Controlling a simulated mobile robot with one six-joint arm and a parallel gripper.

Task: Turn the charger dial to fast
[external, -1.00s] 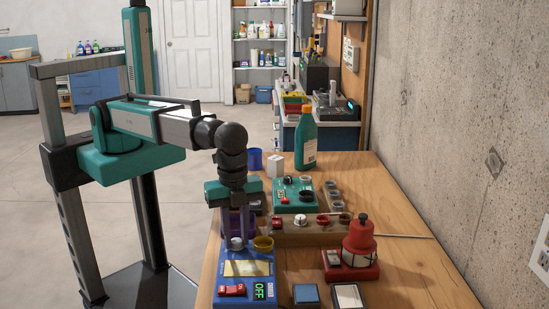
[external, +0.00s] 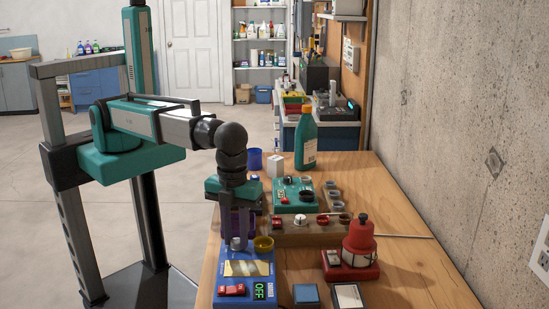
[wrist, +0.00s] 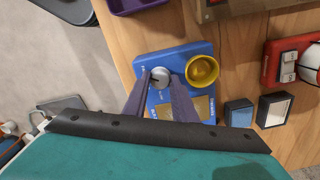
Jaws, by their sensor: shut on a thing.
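The charger (external: 222,274) is a blue box near the front left of the wooden bench. Its grey dial (wrist: 160,76) is at the top left of its face in the wrist view. My gripper (external: 237,241) points down over the charger and is shut on the dial, one finger on each side. A yellow round part (external: 263,244) is beside the dial. A green display (external: 264,291) reads OFF, and red switches (external: 232,290) are next to it. The dial's markings are too small to read, and my fingers partly cover the face.
A purple container (wrist: 138,4) stands behind the charger. A wooden block with several knobs (external: 300,230) and a teal device (external: 285,201) are farther back. A red device (external: 353,268) and two small square pads (external: 306,294) are to the right. A green bottle (external: 306,140) stands at the back.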

